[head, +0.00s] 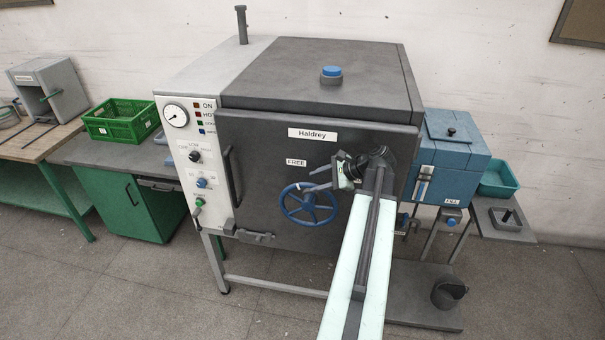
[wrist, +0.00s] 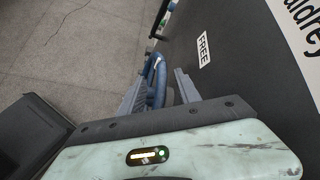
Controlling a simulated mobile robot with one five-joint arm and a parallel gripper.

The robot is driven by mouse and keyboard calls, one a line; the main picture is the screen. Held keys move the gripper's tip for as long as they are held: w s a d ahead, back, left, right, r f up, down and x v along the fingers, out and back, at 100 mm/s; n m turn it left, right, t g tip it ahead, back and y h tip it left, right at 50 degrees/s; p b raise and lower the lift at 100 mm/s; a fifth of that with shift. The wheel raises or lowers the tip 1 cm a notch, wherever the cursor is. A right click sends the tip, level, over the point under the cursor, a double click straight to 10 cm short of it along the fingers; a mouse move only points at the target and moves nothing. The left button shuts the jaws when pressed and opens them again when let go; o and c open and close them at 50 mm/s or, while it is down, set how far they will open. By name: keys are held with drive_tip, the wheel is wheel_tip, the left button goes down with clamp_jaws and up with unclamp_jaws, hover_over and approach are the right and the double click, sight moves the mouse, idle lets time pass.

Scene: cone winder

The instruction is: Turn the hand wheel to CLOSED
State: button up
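The blue hand wheel (head: 308,222) is on the dark front door of the Haldrey machine, below a white FREE label (head: 296,162). I cannot see a CLOSED label. My gripper (head: 308,181) reaches in from the right at the top of the wheel. In the wrist view, my gripper (wrist: 158,82) has its two grey fingers apart, with part of the blue wheel (wrist: 159,72) showing between them. I cannot tell whether either finger touches the rim. The FREE label also shows in the wrist view (wrist: 204,50), right of the fingers. The wheel's lower part is hidden there.
A control panel (head: 187,131) with a gauge and knobs is left of the door, which has a long dark handle (head: 231,176). A blue box (head: 453,165) stands close on the right. A green crate (head: 121,120) sits on the left bench. Floor in front is clear.

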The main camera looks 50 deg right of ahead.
sight(302, 185)
drive_tip(key=shift+s+d+r, duration=0.1)
drive_tip(key=shift+s+d, duration=0.2)
drive_tip(key=shift+w, duration=0.1)
drive_tip(key=b+x, duration=0.4)
drive_tip(key=x, duration=0.3)
drive_tip(key=shift+f+b, duration=0.2)
drive_tip(key=shift+b, duration=0.15)
drive_tip(key=shift+w+a+f, duration=0.15)
drive_tip(key=shift+w, duration=0.15)
clamp_jaws()
drive_tip(key=shift+w, duration=0.1)
